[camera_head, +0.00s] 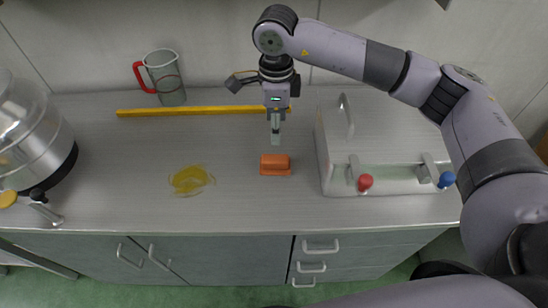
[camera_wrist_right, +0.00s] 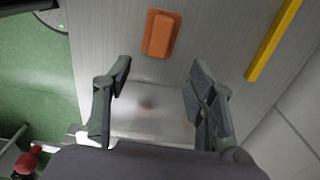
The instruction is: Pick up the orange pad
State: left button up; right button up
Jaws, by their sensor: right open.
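The orange pad (camera_head: 275,164) lies flat on the metal counter, a little right of the middle in the head view. It also shows near the top middle of the right wrist view (camera_wrist_right: 162,34). My right gripper (camera_head: 275,138) hangs above the counter, just behind the pad in the head view. In the right wrist view its two fingers (camera_wrist_right: 158,75) are spread wide with nothing between them, and the pad is beyond the fingertips, apart from them. My left gripper does not show.
A yellow bar (camera_head: 190,111) lies along the back of the counter. A jug with a red handle (camera_head: 166,77) stands at the back left. A steel vessel (camera_head: 30,130) is far left. A yellow spill (camera_head: 190,180) lies left of the pad. A metal box (camera_head: 385,150) stands right.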

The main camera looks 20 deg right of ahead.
jog(key=p, duration=0.2)
send_over(275, 158)
jog(key=f, duration=0.5)
jog(key=shift+s+f, duration=0.2)
jog(key=shift+f, duration=0.15)
notch_tip(275, 158, down, 3)
jog(key=shift+w+f+p, duration=0.1)
jog(key=shift+p, duration=0.25)
notch_tip(275, 158, down, 4)
jog(key=shift+w+f+p, duration=0.1)
jog(key=shift+f+p, duration=0.05)
jog(key=shift+p, duration=0.95)
jog(key=shift+f, duration=0.25)
grip_shut()
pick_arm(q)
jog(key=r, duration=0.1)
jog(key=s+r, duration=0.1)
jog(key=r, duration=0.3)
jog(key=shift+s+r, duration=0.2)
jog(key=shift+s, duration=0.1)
pick_arm(e)
jog(key=shift+r, duration=0.1)
